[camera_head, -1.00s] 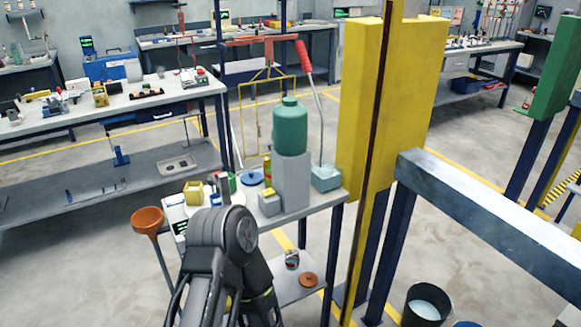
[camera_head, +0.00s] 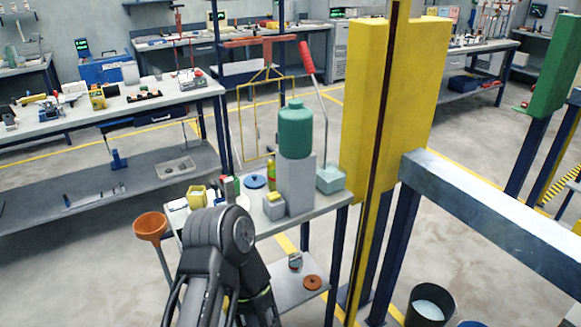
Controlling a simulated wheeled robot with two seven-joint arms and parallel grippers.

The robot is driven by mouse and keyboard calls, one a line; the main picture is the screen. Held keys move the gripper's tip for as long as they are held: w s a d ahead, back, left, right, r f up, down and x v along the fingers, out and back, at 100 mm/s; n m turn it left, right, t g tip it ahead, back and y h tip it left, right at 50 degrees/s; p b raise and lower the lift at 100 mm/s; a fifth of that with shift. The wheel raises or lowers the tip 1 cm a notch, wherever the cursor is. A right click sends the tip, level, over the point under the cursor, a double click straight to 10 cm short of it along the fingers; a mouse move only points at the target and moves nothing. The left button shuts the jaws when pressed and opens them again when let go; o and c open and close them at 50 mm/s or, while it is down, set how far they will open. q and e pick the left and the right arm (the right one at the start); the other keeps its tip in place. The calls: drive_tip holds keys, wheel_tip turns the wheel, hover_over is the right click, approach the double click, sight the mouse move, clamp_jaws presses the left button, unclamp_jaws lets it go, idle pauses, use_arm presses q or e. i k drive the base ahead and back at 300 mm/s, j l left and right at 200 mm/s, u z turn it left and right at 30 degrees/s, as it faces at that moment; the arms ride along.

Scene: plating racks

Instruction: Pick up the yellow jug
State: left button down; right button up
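A small yellow container (camera_head: 197,195), which looks like the yellow jug, stands near the left back part of a small grey table (camera_head: 325,207). It appears upright. One of my dark arms rises from the bottom of the view, and its rounded joint is just in front of and to the right of the container. The arm covers part of the table. I see no gripper fingers; both grippers are out of view or hidden.
A green tank (camera_head: 295,130) on a grey block, a grey box (camera_head: 274,207) and a blue lid (camera_head: 256,181) share the table. An orange funnel (camera_head: 150,226) stands at its left. A yellow post (camera_head: 395,100) and a grey beam (camera_head: 490,208) are at the right.

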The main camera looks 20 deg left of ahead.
sight(271, 169)
drive_tip(key=k+j+z, duration=0.15)
drive_tip(key=j, duration=2.3)
drive_tip(key=i, duration=0.05)
